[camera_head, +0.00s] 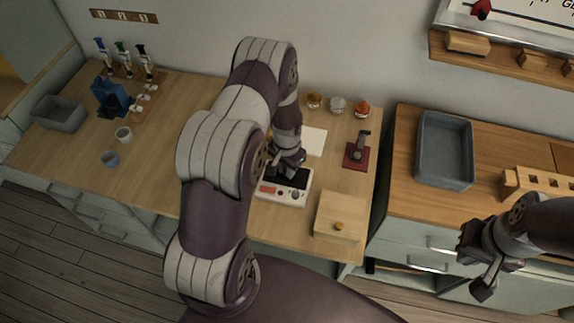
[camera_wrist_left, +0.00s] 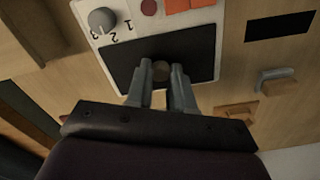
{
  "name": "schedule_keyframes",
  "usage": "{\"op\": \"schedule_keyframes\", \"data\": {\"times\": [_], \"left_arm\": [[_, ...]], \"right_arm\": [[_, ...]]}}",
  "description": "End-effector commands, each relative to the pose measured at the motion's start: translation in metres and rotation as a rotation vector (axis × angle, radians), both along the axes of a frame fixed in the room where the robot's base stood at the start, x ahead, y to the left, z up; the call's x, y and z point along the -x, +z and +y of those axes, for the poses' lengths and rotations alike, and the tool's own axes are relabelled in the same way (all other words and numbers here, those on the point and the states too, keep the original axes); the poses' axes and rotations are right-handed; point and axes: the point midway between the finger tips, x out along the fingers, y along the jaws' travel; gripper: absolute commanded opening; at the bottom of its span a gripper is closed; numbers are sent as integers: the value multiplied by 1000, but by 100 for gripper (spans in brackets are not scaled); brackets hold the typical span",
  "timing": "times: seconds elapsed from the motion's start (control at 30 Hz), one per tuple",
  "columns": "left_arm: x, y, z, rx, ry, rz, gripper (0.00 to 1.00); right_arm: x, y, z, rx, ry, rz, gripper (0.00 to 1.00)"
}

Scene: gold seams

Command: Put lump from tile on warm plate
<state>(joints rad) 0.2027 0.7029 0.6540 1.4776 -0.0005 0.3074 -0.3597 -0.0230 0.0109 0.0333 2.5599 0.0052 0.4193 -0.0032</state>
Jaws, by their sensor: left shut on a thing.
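The warm plate is a dark rectangular panel (camera_wrist_left: 200,58) on a white unit with a dial numbered 1, 2, 3; the unit (camera_head: 284,197) also shows in the head view. My left gripper (camera_head: 290,168) is over this dark panel. In the left wrist view, my left gripper (camera_wrist_left: 160,82) is shut on a small brownish round lump (camera_wrist_left: 161,71). The lump appears against the panel; I cannot tell whether it touches it. A flat white square (camera_head: 314,141), possibly the tile, lies behind the unit, partly hidden by my arm. My right gripper (camera_head: 475,267) is open and empty at the right.
A maroon mat with a dark upright tool (camera_head: 357,155) is right of the unit. A wooden box with a knob (camera_head: 340,215) stands front right. Small jars (camera_head: 337,104) line the back. A grey tray (camera_head: 444,150) is on the right counter.

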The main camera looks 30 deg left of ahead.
Motion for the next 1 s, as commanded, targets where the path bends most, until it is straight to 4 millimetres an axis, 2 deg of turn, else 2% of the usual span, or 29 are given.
{"op": "schedule_keyframes", "data": {"times": [0.27, 0.3, 0.37, 0.4, 0.63, 0.77, 0.87, 1.0], "left_arm": [[0, -4, 0, 0, 0, 0, 0], [0, -4, 0, 0, 0, -1, 25], [0, -3, 0, 0, 0, -1, 45], [0, -3, 0, 0, 0, -1, 48], [0, -2, 0, 0, 0, -1, 48], [-1, 5, 0, -1, 0, -3, 48], [-2, 21, 0, -1, 0, -6, 48], [-2, 58, 0, -2, 0, -7, 48]], "right_arm": [[0, -4, 0, 0, 0, 0, 0], [0, -4, 0, 0, 0, 0, 0], [0, -3, 0, 0, 0, 0, 0], [0, -3, 0, 0, 0, 0, 0], [0, -3, 0, 0, 0, 0, 0], [0, -2, 0, 0, 0, 0, 0], [0, -6, 0, 0, 0, 0, 0], [0, -14, 0, 0, 0, 0, 0]]}}
